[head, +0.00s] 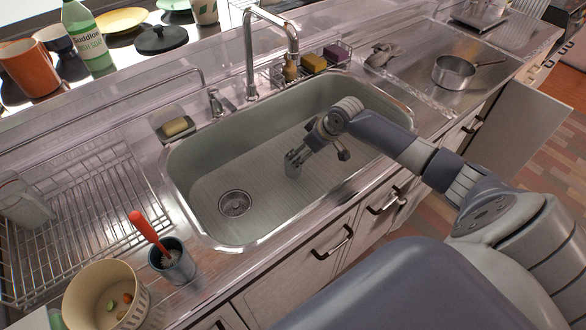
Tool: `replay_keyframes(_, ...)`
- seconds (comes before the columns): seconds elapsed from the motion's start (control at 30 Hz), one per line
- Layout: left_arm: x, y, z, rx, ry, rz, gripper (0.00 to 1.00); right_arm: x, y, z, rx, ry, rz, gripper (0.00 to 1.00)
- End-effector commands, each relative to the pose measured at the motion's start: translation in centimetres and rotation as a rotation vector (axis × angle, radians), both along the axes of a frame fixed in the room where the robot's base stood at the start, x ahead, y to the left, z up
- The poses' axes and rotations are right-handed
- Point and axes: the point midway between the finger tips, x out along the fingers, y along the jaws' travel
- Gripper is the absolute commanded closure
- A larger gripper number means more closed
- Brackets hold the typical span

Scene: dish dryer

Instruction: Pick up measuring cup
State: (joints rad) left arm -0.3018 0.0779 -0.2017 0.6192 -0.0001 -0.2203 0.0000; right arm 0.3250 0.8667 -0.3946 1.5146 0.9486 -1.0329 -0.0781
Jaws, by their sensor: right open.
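A clear, see-through vessel that looks like the measuring cup (24,203) lies in the wire dish rack (95,213) at the far left. It is partly cut off by the picture edge. My right gripper (318,158) is open and empty over the sink basin (270,185), well to the right of the rack and apart from the cup. My left gripper is not in view.
A grey holder (176,265) with a red-handled brush (148,232) and a cream strainer (92,300) stand in front of the rack. The tall faucet (248,55) rises behind the sink. A metal saucepan (453,73) sits on the right counter.

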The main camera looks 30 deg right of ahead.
Motion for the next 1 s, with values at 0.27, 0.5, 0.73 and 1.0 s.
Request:
replay_keyframes(0.27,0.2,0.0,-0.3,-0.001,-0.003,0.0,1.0,2.0,0.7,-3.4,0.003,0.001,-0.001,0.29)
replay_keyframes(0.5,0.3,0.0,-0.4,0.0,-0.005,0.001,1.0,2.7,1.1,-4.7,0.001,0.001,0.0,0.29)
replay_keyframes(0.73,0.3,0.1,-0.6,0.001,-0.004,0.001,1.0,4.2,2.2,-7.2,0.002,0.002,-0.001,0.29)
replay_keyframes(1.0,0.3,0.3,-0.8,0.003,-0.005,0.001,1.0,4.9,2.3,-8.4,0.001,0.001,0.0,0.29)
